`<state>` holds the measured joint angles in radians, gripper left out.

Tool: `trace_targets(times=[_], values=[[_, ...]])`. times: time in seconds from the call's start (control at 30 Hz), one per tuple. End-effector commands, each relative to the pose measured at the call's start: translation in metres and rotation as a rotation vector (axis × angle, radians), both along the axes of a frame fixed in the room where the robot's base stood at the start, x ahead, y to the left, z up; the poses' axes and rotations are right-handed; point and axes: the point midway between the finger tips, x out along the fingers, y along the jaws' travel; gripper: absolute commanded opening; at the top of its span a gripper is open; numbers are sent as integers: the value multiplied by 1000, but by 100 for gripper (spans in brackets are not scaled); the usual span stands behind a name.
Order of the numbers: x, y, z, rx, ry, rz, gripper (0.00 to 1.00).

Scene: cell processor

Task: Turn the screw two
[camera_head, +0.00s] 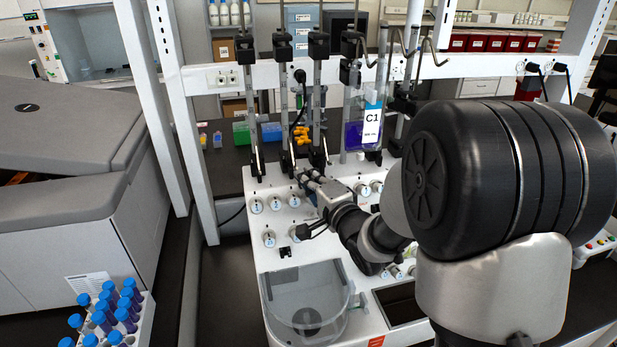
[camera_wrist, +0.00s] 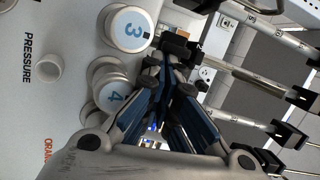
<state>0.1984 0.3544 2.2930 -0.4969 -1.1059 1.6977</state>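The numbered white screws are round knobs on the white cell processor (camera_head: 258,265). In the wrist view, screw 3 (camera_wrist: 128,30) and screw 4 (camera_wrist: 112,95) stand left of my gripper (camera_wrist: 167,68). I cannot make out a number two in that view. In the head view the front knobs (camera_head: 275,203) sit in a row, their numbers too small to read. My gripper (camera_head: 308,177) is over the back part of the panel, near the upright rods. Its blue-padded fingers converge with their tips close together, and I see nothing held between them.
Upright rods with black clamps (camera_head: 288,100) rise close behind my gripper. A bag labelled C1 (camera_head: 371,125) hangs to its right. A clear bowl-like cover (camera_head: 310,295) sits on the front of the machine. Blue-capped tubes (camera_head: 108,312) stand at the lower left.

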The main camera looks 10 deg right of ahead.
Motion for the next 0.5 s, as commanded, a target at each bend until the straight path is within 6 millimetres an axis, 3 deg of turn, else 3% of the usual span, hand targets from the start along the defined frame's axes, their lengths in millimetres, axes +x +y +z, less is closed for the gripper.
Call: trace_targets(times=[0.37,0.5], values=[[-2,4,0,-13,12,11,0],[-1,3,7,-150,9,11,0]])
